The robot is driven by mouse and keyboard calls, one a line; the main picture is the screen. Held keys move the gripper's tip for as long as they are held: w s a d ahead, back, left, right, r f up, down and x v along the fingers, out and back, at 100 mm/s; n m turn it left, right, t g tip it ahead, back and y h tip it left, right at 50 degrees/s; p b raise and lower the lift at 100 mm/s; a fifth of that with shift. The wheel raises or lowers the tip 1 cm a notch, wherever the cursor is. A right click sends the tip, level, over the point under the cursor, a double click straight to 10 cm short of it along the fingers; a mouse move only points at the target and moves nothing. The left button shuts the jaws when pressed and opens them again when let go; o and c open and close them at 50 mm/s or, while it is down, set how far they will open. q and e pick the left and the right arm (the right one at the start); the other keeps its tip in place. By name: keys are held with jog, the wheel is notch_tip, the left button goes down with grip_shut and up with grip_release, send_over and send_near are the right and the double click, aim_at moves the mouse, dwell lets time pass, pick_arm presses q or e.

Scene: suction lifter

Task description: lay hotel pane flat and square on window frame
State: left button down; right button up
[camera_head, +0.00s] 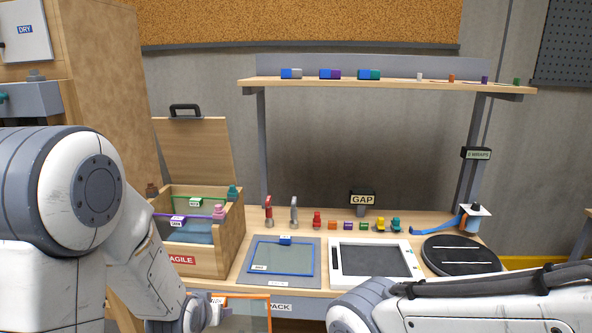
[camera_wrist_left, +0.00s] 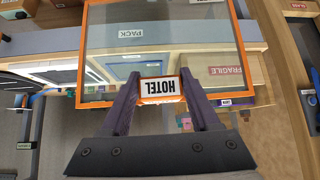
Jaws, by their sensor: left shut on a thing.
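The hotel pane (camera_wrist_left: 160,50) is a clear sheet with an orange rim. My left gripper (camera_wrist_left: 160,92) is shut on its orange tab, which carries the HOTEL label. In the head view the pane (camera_head: 268,312) shows only partly, at the bottom in front of the bench's front edge, with my left arm beside it. The white window frame (camera_head: 337,262) lies on the bench right of centre, with a dark inside and no pane visible on it. The pane is apart from the frame. My right arm crosses the lower right of the head view; its gripper is out of sight.
A blue-rimmed pane (camera_head: 282,258) lies on a grey mat (camera_head: 246,278) left of the frame. An open wooden crate (camera_head: 238,232) with upright panes stands further left. A black disc (camera_head: 460,256) sits right of the frame. Small clamps and coloured pieces line the back.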

pick_arm(q)
jog(key=shift+r, duration=0.1)
notch_tip(320, 180, down, 10)
dwell(0.6)
